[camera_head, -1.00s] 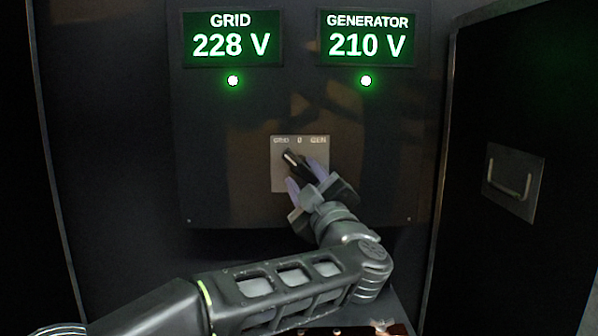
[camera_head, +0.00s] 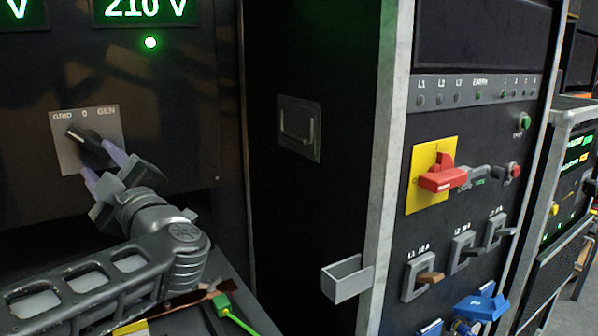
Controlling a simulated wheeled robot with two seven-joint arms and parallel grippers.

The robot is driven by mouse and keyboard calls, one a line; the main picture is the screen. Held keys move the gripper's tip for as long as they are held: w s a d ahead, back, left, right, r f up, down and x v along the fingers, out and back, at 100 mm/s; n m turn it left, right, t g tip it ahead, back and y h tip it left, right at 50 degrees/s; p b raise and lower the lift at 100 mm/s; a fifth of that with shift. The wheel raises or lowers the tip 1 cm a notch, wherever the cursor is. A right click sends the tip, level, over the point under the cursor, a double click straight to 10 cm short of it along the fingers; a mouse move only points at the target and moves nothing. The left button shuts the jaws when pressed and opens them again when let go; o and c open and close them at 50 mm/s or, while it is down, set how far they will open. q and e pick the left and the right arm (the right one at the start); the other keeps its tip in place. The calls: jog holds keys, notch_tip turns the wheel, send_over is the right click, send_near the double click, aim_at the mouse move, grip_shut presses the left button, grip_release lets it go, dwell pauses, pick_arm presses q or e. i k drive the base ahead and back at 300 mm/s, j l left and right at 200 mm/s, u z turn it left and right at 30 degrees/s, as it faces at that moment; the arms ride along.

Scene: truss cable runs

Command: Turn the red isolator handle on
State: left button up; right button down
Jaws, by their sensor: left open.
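The red isolator handle (camera_head: 443,177) sits on a yellow plate (camera_head: 421,198) on the dark panel at the right. A grey part with a small tag sticks out just right of the handle. My left gripper (camera_head: 103,166) is far to the left of it, open, its pale fingertips at the black knob (camera_head: 88,147) of the GRID-0-GEN selector (camera_head: 70,160). The knob points up and left, towards GRID. I cannot tell whether the fingertips touch the knob. My right gripper does not show.
A light metal post (camera_head: 388,120) and a small grey open holder (camera_head: 347,279) stand left of the isolator panel. Below the handle are several breakers (camera_head: 418,277) and blue connectors (camera_head: 482,304). A green plug (camera_head: 221,303) with a cable lies near my left arm.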

aim_at(441, 177)
jog(key=k+l, duration=0.2)
jog(key=l, duration=0.2)
jog(key=k+l, duration=0.2)
jog(key=l, duration=0.2)
jog(key=k+l, duration=0.15)
jog(key=l, duration=0.2)
